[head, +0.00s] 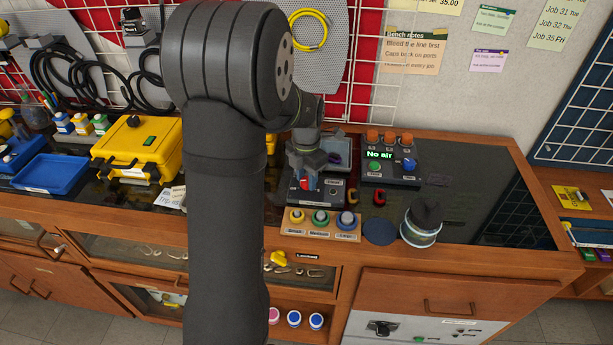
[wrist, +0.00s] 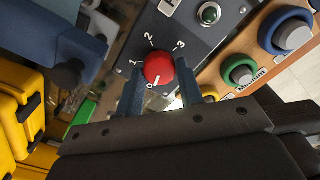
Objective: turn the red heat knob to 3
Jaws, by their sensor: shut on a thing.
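The red heat knob (wrist: 159,68) sits on a dark panel (wrist: 205,30) with the marks 0, 1, 2 and 3 around it. In the wrist view a small white mark on the knob's lower edge points toward the 0. My gripper (wrist: 160,82) has one blue-grey finger on each side of the knob and is shut on it. In the head view my gripper (head: 306,172) reaches down onto the dark box, and a bit of the red knob (head: 305,183) shows between the fingers. A small green lamp or button (wrist: 210,13) sits on the same panel.
A wooden block with yellow, green and blue ringed knobs (head: 320,219) stands in front of the box. A "No air" unit (head: 391,166) is to the right. A yellow case (head: 139,150) stands left. A round container (head: 421,224) stands at the front right.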

